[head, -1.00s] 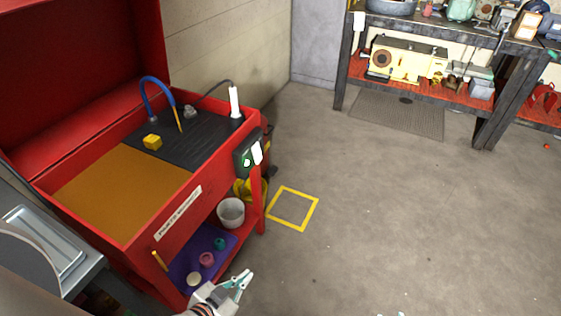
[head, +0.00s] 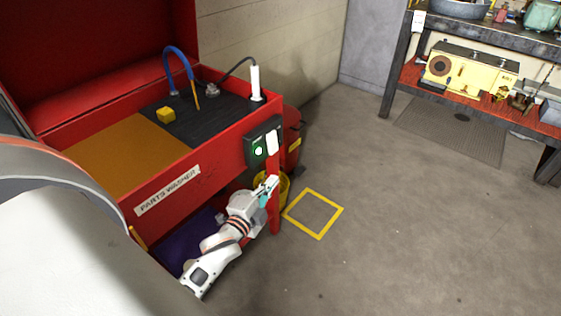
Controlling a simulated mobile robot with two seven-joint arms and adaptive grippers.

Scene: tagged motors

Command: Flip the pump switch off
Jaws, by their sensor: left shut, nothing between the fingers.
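The pump switch box (head: 252,138) is dark and mounted on the right end of the red parts washer (head: 225,184). A round green light (head: 258,151) glows on its face, and a white tag (head: 272,142) hangs beside it. The position of the switch lever is too small to tell. My left gripper (head: 270,187) is shut and empty, just below the box and apart from it, in front of the washer's right leg. My right gripper is out of view.
A yellow block (head: 166,115), a blue hose (head: 179,60) and a white cylinder (head: 255,82) are on the washer top. A yellow floor square (head: 335,222) lies right of the washer.

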